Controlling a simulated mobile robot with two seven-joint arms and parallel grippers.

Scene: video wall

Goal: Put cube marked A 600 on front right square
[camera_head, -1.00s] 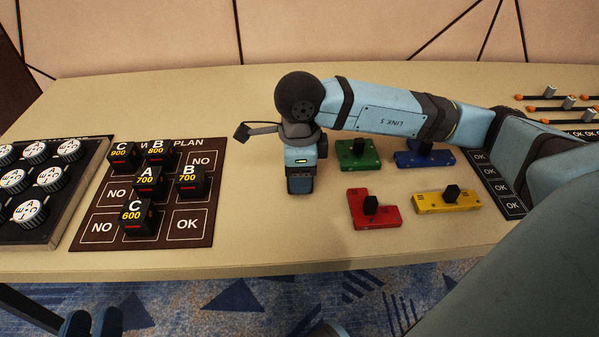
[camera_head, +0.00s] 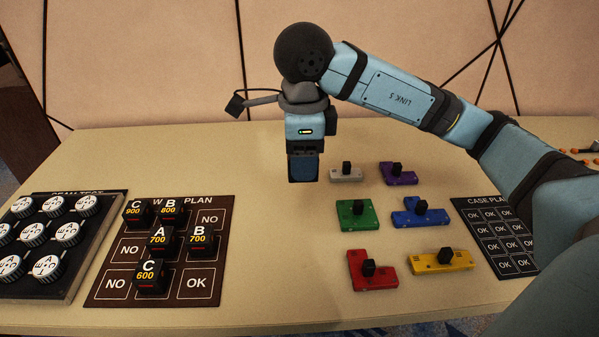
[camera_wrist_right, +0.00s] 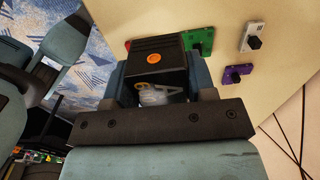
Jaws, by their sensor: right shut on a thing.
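My right gripper (camera_head: 304,172) is shut on a black cube, above the table between the plan board and the coloured blocks. In the wrist view the held cube (camera_wrist_right: 158,52) shows an orange dot and a white letter that looks like A; its number cannot be read. The dark plan board (camera_head: 206,252) lies at the left. Its front right square (camera_head: 197,284) is marked OK and is bare. My left gripper is not in view.
Cubes C 900 (camera_head: 135,213), B 800 (camera_head: 171,211), A 700 (camera_head: 159,241), B 700 (camera_head: 201,241) and C 600 (camera_head: 149,276) stand on the board. Several knobbed blocks, including a green one (camera_head: 350,222), lie right of the gripper. The table between is clear.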

